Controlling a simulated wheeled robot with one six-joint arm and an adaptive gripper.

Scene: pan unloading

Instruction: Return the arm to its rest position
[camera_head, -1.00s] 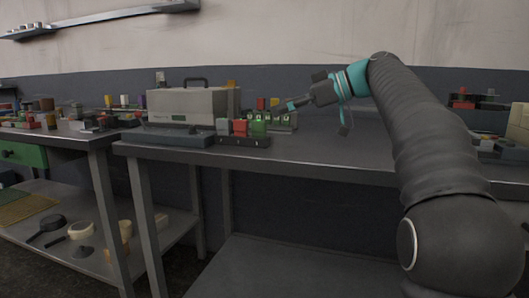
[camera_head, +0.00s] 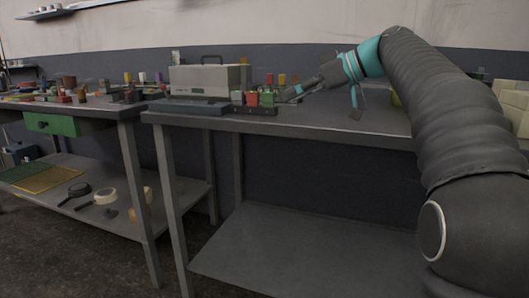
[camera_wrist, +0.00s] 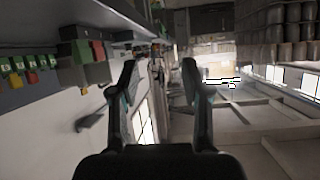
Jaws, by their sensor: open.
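My gripper (camera_head: 292,94) is at the end of my bent arm, reaching left above the workbench (camera_head: 350,124) in the head view. In the wrist view my gripper (camera_wrist: 160,75) shows its two fingers spread apart, with nothing between them. The fingertips appear close to the small red and green blocks (camera_head: 259,98) in the head view, but I cannot tell the exact gap. In the wrist view, coloured blocks (camera_wrist: 88,50) lie left of the fingers, apart from them.
A grey case (camera_head: 208,80) with a handle stands on the bench behind a flat dark tray (camera_head: 188,107). A second bench with a green drawer (camera_head: 52,124) is at left.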

